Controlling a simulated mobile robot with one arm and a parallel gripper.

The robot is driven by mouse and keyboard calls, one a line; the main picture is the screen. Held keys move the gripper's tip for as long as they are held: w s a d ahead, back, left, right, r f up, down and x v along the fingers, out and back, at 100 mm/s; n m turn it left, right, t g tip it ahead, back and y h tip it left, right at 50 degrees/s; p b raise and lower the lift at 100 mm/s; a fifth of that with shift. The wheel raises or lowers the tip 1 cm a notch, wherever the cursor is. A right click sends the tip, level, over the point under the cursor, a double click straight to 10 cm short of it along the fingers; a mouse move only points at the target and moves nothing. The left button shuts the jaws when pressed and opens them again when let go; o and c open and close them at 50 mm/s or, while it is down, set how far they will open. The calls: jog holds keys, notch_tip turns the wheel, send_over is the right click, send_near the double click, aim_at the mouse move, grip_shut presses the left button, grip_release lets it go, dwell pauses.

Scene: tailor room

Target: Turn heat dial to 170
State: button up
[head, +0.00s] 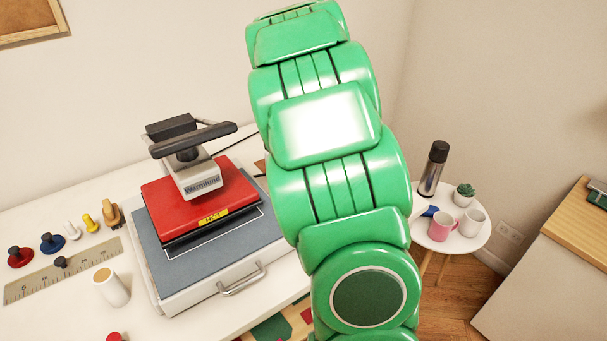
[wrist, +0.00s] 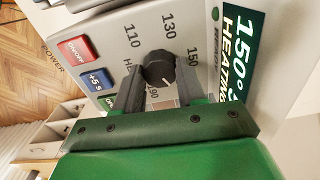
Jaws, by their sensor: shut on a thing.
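The heat dial (wrist: 158,68) is a round black knob on a light grey control panel (wrist: 105,50) in the wrist view. My gripper (wrist: 160,82) is shut on it, with one dark finger on each side. Printed numbers 110, 130, 150 and 190 show around the dial; 170 is not readable, apparently behind a finger. A small white mark shows at the dial's lower edge; the exact value it points to is unclear. A dark green display (wrist: 245,45) beside it reads 150° and HEATING. In the head view, my green arm hides my gripper and the dial.
A red ON/OFF button (wrist: 76,48) and a blue +5 s button (wrist: 97,79) lie left of the dial. The heat press (head: 195,205), with a HOT label, stands on the white table (head: 60,325). A ruler (head: 60,270) and a small round table (head: 465,235) flank it.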

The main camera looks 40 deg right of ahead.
dwell(0.4)
jog(key=o, duration=1.1)
jog(key=shift+c, duration=0.2)
jog(key=shift+r, duration=0.1)
notch_tip(320, 180, up, 8)
jog(key=shift+f, duration=0.25)
jog(key=shift+r, duration=0.1)
